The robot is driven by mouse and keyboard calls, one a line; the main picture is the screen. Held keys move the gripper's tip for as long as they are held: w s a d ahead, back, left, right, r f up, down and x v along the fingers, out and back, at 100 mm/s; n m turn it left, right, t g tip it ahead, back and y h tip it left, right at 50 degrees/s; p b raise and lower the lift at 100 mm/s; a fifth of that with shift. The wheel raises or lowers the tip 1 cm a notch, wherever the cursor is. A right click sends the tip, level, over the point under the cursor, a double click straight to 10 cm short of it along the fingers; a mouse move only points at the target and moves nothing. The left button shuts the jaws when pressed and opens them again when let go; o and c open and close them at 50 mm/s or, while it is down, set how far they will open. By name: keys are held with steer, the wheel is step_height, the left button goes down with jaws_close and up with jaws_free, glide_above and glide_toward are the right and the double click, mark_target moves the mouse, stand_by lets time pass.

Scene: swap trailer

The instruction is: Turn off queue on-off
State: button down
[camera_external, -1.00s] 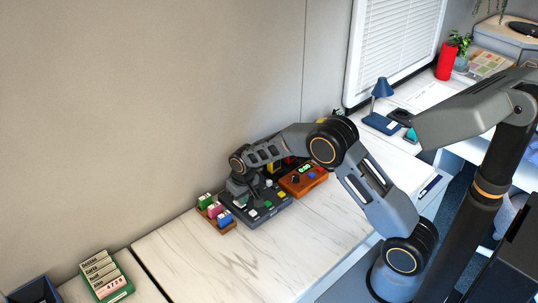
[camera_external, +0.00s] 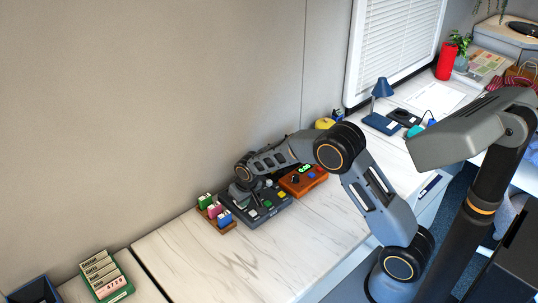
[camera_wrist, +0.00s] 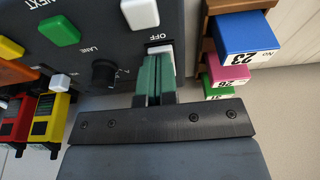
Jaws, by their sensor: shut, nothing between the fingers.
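The dark control panel (camera_external: 270,212) lies on the white desk against the wall; in the wrist view its face (camera_wrist: 120,62) fills the upper left. A white key (camera_wrist: 140,14) sits above the printed word OFF. My gripper (camera_wrist: 155,62) is shut and empty, its green-tinted fingers close together right by the OFF label, just below the white key in the picture. I cannot tell whether the fingertips touch the panel. A black knob (camera_wrist: 104,73) marked LANE and a green button (camera_wrist: 59,31) near the word NEXT are left of the fingers.
A wooden rack with blue (camera_external: 225,219), pink and green number tags stands close left of the panel. An orange box with a lit green display (camera_external: 303,180) stands right of it. Red and yellow units (camera_wrist: 47,118) show at the wrist view's left. The front desk is clear.

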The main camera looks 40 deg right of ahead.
steer(key=shift+w, duration=0.15)
steer(key=shift+w+r, duration=0.15)
steer(key=shift+w, duration=0.45)
steer(key=shift+r, duration=0.1)
steer(key=shift+r, duration=0.3)
step_height(320, 180, up, 4)
steer(key=shift+r+p, duration=0.1)
steer(key=shift+p, duration=1.15)
step_height(320, 180, up, 8)
steer(key=b, duration=0.1)
glide_above(248, 211)
steer(key=shift+r, duration=0.1)
